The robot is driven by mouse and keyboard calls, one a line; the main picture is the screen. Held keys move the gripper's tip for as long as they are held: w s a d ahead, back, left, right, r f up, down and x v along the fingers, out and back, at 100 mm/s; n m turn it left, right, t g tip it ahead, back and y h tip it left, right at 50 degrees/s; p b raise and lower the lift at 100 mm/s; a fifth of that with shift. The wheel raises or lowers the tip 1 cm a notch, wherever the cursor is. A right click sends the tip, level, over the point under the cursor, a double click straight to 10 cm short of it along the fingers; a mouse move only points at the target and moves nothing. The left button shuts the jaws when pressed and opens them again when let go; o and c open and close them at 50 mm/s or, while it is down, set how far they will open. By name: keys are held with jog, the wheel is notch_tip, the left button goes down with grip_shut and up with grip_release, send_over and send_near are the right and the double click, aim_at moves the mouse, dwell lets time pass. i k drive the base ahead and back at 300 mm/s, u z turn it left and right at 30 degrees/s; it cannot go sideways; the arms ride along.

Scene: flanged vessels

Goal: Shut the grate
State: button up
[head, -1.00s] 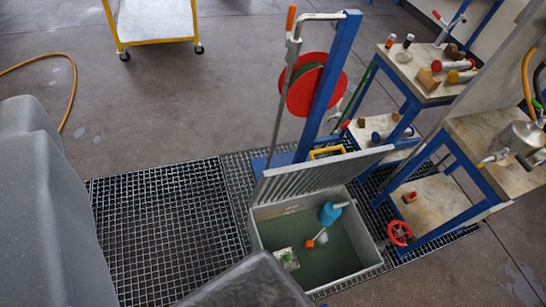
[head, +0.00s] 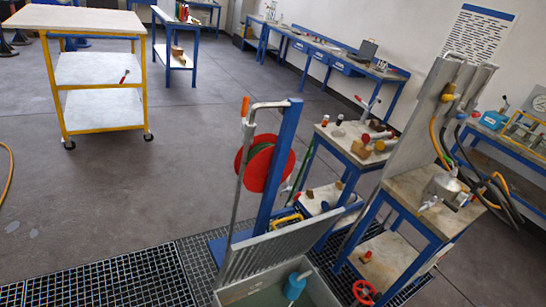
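The grate (head: 285,248) is a grey ribbed panel. It stands raised and tilted at the back edge of a grey sump box (head: 248,293) at the bottom of the view. Part of a greenish floor or liquid shows inside the box, with a blue cylindrical item (head: 295,285) in it. The front of the box is cut off by the picture edge. My gripper is not in view.
A blue post (head: 277,170) with a red disc (head: 252,164) stands behind the grate. Blue-legged benches (head: 425,215) stand to the right. Dark floor grating (head: 110,280) lies left of the box. A yellow trolley (head: 100,95) stands back left; open floor lies between.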

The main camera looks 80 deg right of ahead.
aim_at(243, 260)
jog(key=u, duration=0.05)
jog(key=i, duration=3.8)
jog(key=z, duration=4.15)
jog(key=i, duration=0.75)
jog(key=z, duration=0.2)
